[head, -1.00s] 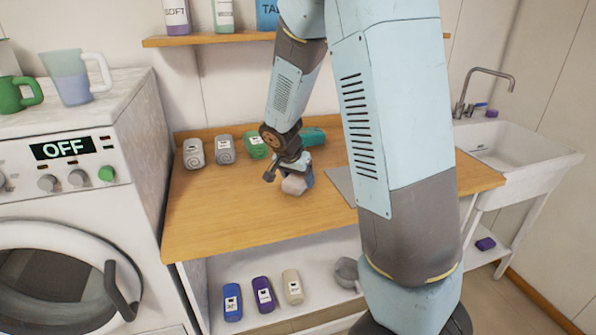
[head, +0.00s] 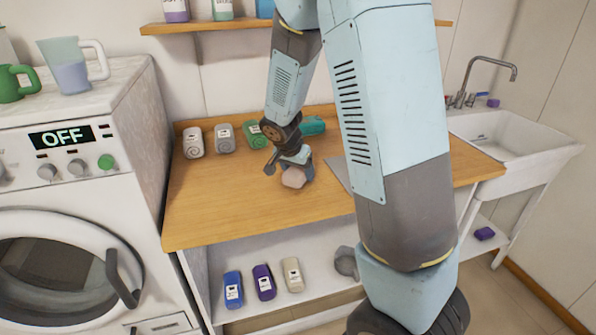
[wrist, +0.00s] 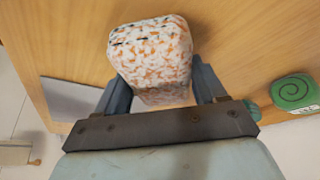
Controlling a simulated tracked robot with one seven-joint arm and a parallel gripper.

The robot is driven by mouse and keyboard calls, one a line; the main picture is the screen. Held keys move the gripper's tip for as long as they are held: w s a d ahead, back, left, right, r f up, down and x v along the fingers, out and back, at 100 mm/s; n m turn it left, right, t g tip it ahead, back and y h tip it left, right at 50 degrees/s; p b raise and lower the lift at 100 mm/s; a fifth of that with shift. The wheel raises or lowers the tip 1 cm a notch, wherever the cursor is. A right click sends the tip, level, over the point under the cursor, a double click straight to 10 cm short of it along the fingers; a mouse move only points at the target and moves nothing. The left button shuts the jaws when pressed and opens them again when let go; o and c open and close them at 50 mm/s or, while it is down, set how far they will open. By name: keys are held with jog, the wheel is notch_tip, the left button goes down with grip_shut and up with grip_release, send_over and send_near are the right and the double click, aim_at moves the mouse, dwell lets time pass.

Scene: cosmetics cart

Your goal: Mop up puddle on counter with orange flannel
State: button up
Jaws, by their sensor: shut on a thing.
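My gripper (head: 291,170) is shut on a rounded block-like bundle, speckled orange and white (wrist: 152,52). It looks pale pink in the head view (head: 294,177). It is the only orange-toned cloth-like thing in view, but I cannot tell for sure that it is the flannel. My gripper is low over the middle of the wooden counter (head: 225,212); I cannot tell whether the bundle touches the wood. In the wrist view both fingers flank the bundle. I cannot make out a puddle; the bundle and my arm hide part of the counter.
A flat grey panel (head: 337,171) lies to the right, partly behind my arm. A washer (head: 75,190) stands left, a sink (head: 510,135) right. The counter's front left is clear.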

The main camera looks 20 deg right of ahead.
aim_at(318, 176)
jog(key=shift+f, duration=0.55)
dwell(0.4)
jog(key=shift+d, duration=0.15)
jog(key=shift+d, duration=2.85)
notch_tip(318, 176, up, 8)
